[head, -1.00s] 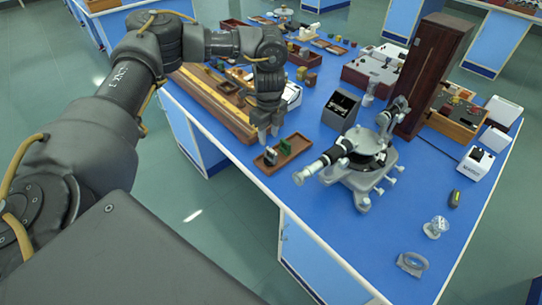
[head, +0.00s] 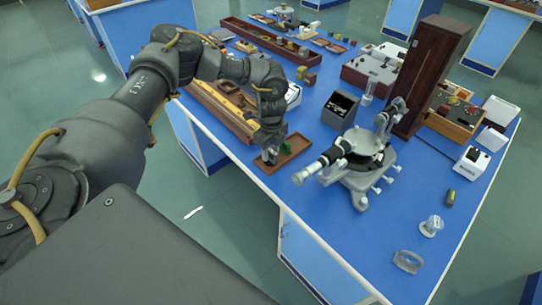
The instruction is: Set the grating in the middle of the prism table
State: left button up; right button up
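The spectrometer (head: 360,180) stands on the blue bench, with its telescope tube (head: 312,170) pointing to the lower left. Its dark round prism table (head: 366,158) is at the centre and looks bare. A small brown tray (head: 266,172) lies left of the spectrometer. It holds a green block (head: 287,148). A small dark grey upright piece, perhaps the grating, is largely hidden by my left gripper. My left gripper (head: 269,157) points down into the tray at that piece. I cannot tell whether its fingers are closed on it. My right gripper is out of view.
A dark box (head: 340,109) and a tall brown cabinet (head: 432,75) stand behind the spectrometer. A long wooden rail (head: 222,108) lies along the left edge. The bench between tray and spectrometer is clear.

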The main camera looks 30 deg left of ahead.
pick_arm(q)
grip_shut()
jog(key=shift+r, duration=0.1)
